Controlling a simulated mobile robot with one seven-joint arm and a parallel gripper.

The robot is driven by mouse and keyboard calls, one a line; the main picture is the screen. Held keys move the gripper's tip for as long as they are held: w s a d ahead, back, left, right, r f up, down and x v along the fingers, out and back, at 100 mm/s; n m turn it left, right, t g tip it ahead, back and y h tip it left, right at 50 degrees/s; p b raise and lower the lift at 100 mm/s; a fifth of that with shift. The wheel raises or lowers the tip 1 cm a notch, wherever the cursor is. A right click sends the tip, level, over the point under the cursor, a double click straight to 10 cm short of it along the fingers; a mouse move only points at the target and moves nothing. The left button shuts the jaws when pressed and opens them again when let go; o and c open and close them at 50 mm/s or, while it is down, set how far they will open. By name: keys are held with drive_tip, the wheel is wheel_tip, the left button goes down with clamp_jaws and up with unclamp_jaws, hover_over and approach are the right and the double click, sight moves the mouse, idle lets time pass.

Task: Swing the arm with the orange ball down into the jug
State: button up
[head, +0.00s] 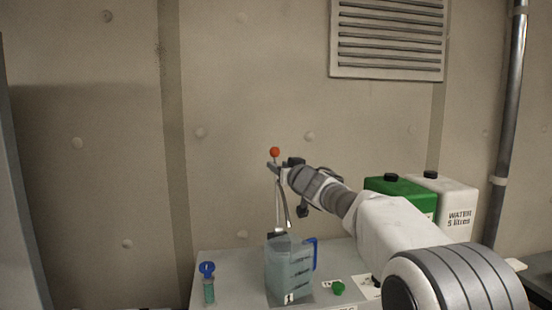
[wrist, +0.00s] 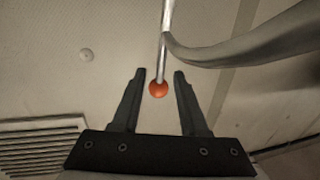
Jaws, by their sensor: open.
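The orange ball (head: 274,152) is at the top end of a thin upright arm (head: 277,205) above the jug. In the wrist view the ball (wrist: 158,89) lies between the two open fingers of my gripper (wrist: 159,82), with a visible gap on each side. The thin metal arm (wrist: 165,40) runs up from the ball in that view. In the head view my gripper (head: 276,167) is just below the ball, around or close to the thin arm. The jug (head: 288,270) is translucent blue-grey with a blue handle (head: 311,253) and stands on the table below.
The grey table (head: 235,272) also holds a blue-topped tube (head: 208,283) at left and a green cap (head: 338,288) at right of the jug. A green canister (head: 401,193) and a white water canister (head: 457,210) stand behind my arm. A curved grey piece (wrist: 240,48) shows beside the thin arm in the wrist view.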

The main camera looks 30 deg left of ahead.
drive_tip(key=shift+p+x, duration=0.9)
drive_tip(key=shift+x, duration=0.75)
drive_tip(key=shift+c, duration=0.3)
clamp_jaws()
